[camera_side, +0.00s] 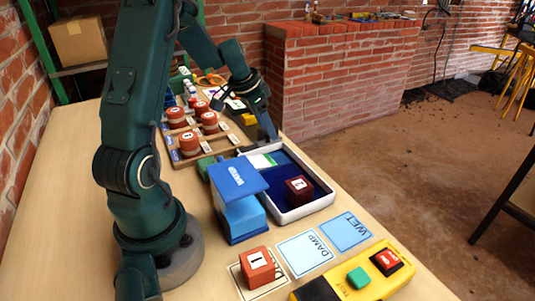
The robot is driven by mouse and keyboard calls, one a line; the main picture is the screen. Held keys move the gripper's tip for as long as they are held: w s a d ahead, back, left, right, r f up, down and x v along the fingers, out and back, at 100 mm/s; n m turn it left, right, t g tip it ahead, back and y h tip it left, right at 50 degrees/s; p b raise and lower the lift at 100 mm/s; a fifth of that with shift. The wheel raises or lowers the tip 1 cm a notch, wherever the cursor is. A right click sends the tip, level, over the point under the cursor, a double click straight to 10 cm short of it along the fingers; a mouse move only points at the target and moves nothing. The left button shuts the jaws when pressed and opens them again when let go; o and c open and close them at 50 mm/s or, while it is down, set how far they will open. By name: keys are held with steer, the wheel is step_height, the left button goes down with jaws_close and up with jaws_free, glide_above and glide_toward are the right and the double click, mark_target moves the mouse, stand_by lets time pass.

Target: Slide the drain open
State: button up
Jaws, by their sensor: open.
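A white-rimmed tray (307,211) with a dark blue inside stands on the table. A green and white piece (262,160) lies at its far end, and a green block (206,165) sits beside its far left side. I cannot tell which of these is the drain. A dark red block marked 1 (299,184) is inside the tray. My gripper (267,137) is open at the tray's far end, close to the green and white piece. I cannot tell whether it touches anything. The blue box labelled WATER (238,178) stands left of the tray.
In front are an orange block marked 1 (258,262), a DAMP card (308,252), a WET card (345,230) and a yellow button box (393,258). Several round orange weights (190,141) stand on wooden racks behind. A brick wall (335,85) stands beyond the table.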

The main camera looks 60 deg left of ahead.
mark_target(266, 134)
steer(key=shift+r, duration=2.8)
steer(key=s+d+r+m+t, duration=0.1)
steer(key=d+r+m, duration=0.1)
steer(key=d+r, duration=0.45)
steer(key=d+r+m+t, duration=0.1)
steer(key=d+r+m, duration=0.15)
steer(key=d, duration=0.75)
steer(key=s+d+f+n, duration=0.1)
steer(key=s+d, duration=0.1)
steer(key=s, duration=0.2)
steer(key=s+d+f+n, duration=0.2)
steer(key=s, duration=0.3)
steer(key=s+d+f+n+g, duration=0.1)
steer(key=s+d, duration=0.1)
steer(key=s, duration=0.3)
steer(key=shift+s+d+f+h, duration=0.1)
steer(key=shift+d+f+h, duration=0.1)
steer(key=shift+d+h, duration=0.15)
steer(key=shift+n, duration=0.35)
